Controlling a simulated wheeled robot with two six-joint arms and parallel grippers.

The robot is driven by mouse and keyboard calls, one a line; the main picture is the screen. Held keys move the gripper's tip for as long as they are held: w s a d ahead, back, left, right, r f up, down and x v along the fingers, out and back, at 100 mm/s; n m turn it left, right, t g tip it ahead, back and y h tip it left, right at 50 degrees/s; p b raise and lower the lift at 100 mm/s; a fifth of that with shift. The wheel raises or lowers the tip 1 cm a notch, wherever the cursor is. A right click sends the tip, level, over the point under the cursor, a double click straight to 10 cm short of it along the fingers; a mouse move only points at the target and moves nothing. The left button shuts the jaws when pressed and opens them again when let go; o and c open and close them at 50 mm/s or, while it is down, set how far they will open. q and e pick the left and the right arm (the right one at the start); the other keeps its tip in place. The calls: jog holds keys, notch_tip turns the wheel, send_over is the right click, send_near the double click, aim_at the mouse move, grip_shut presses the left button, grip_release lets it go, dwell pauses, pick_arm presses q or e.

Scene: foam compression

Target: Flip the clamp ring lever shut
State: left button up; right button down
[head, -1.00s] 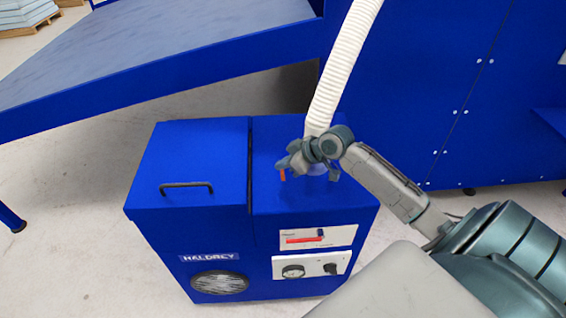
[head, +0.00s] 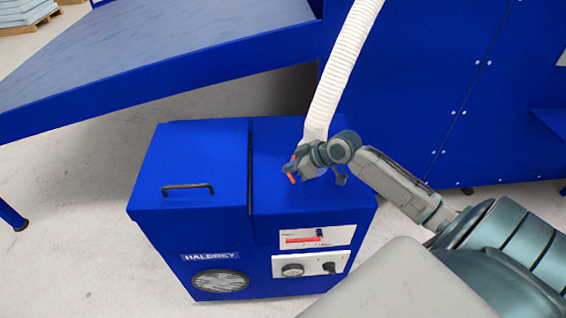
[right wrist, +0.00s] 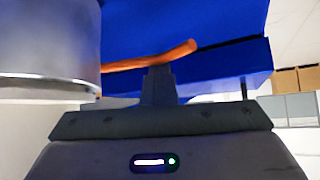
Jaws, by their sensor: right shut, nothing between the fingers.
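The orange clamp ring lever (head: 292,178) shows at the left side of my right gripper in the head view. In the right wrist view the orange lever (right wrist: 150,58) runs sideways just beyond the fingertips, its free end to the right. My right gripper (right wrist: 158,84) is shut with nothing between its fingers. Its tips look close to the lever; I cannot tell if they touch. A metal collar (right wrist: 48,50) fills the left of the wrist view. In the head view my gripper hides most of the clamp ring at the foot of the white hose (head: 338,80).
The blue machine box (head: 200,150) stands below, with a black handle (head: 188,187) on its lid and a front control panel (head: 310,266). A blue sloping table (head: 160,60) and a large blue cabinet (head: 440,90) stand behind.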

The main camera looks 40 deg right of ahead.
jog(key=shift+s+d, duration=0.45)
jog(key=shift+d, duration=0.1)
pick_arm(q)
jog(key=shift+s+d+r, duration=0.25)
jog(key=shift+s+d, duration=0.05)
jog(key=shift+s, duration=0.05)
jog(key=shift+w, duration=0.15)
pick_arm(e)
jog(key=shift+w+a, duration=0.1)
jog(key=shift+w, duration=0.05)
jog(key=shift+w, duration=0.1)
jog(key=shift+w+a, duration=0.3)
jog(key=shift+w, duration=0.25)
pick_arm(q)
jog(key=shift+w+f, duration=0.1)
jog(key=shift+f, duration=0.15)
